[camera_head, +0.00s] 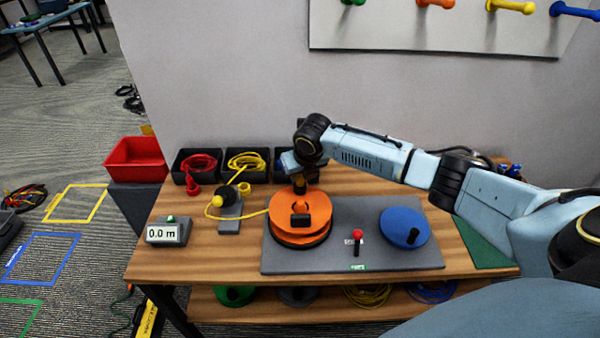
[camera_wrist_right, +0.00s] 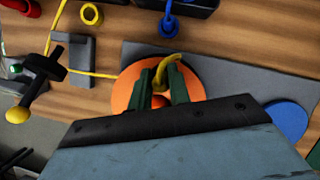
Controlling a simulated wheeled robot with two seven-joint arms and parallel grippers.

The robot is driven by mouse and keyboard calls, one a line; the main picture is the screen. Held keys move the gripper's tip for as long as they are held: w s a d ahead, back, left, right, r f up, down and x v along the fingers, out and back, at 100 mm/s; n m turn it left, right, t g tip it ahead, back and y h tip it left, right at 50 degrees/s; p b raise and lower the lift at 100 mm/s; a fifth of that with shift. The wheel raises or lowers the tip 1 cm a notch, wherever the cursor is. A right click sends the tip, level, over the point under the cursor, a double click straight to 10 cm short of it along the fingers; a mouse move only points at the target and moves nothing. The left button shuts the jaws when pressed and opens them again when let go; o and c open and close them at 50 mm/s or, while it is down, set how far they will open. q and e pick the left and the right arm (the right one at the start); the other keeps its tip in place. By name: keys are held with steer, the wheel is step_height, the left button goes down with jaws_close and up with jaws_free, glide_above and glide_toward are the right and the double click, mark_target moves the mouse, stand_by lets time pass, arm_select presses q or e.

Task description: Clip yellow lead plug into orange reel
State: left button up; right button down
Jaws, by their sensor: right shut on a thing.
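My right gripper (camera_head: 299,183) is over the back part of the reel. In the right wrist view its two green fingers (camera_wrist_right: 162,74) are shut on the yellow lead plug (camera_wrist_right: 164,66), above the orange disc. The yellow lead (camera_head: 251,214) runs from there left to the cable guide. The fingers hide much of the plug, and I cannot tell whether it touches the reel. My left gripper is not in view.
The cable guide (camera_head: 230,210) with a black-and-yellow knob stands left of the reel. A red-topped lever (camera_head: 357,236) and a blue reel (camera_head: 404,228) are on the mat (camera_head: 330,264). Black bins (camera_head: 247,178) line the back. A length display (camera_head: 166,232) stands at left.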

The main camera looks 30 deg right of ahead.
stand_by(0.3)
steer(key=c, duration=1.2)
jaws_free()
steer(key=shift+c, duration=0.2)
